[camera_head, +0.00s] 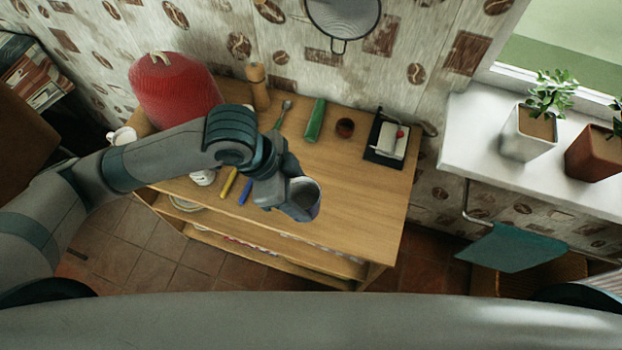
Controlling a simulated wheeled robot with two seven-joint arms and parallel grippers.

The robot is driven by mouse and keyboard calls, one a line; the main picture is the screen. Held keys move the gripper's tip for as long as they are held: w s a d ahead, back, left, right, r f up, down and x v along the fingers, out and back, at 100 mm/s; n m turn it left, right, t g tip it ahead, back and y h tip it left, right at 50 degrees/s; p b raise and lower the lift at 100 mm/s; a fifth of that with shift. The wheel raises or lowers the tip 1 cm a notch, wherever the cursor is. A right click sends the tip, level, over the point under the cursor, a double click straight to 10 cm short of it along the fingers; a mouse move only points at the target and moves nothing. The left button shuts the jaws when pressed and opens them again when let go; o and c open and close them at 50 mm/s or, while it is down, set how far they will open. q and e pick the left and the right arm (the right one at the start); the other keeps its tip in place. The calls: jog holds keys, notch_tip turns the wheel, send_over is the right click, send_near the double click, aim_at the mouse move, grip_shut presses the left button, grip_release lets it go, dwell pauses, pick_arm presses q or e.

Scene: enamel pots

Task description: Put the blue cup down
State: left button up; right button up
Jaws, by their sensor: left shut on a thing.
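The blue cup (310,206) is at the end of my left arm, over the front part of the wooden table (360,215). Its dark round opening faces up and toward the camera, so it looks tilted. My left gripper (290,196) is shut on the cup, and the wrist hides much of the fingers. I cannot tell whether the cup's base touches the tabletop or hangs a little above it. My right gripper is not in view.
A small dark red cup (345,128), a green object (316,120) and a black tray (371,153) stand toward the back. A yellow item (229,182) and blue item (245,191) lie left of the gripper. The tabletop's right front is clear.

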pick_arm(q)
jog(key=w+d+f+p, duration=0.1)
jog(key=w+d+f, duration=0.1)
jog(key=w+f, duration=0.2)
jog(key=shift+w+f, duration=0.3)
jog(key=shift+w, duration=1.5)
notch_tip(320, 180, down, 4)
jog(key=shift+s+r+p, duration=0.1)
jog(key=shift+r+p, duration=0.15)
jog(key=shift+p, duration=0.6)
jog(key=shift+f, duration=0.25)
jog(key=shift+f, duration=0.1)
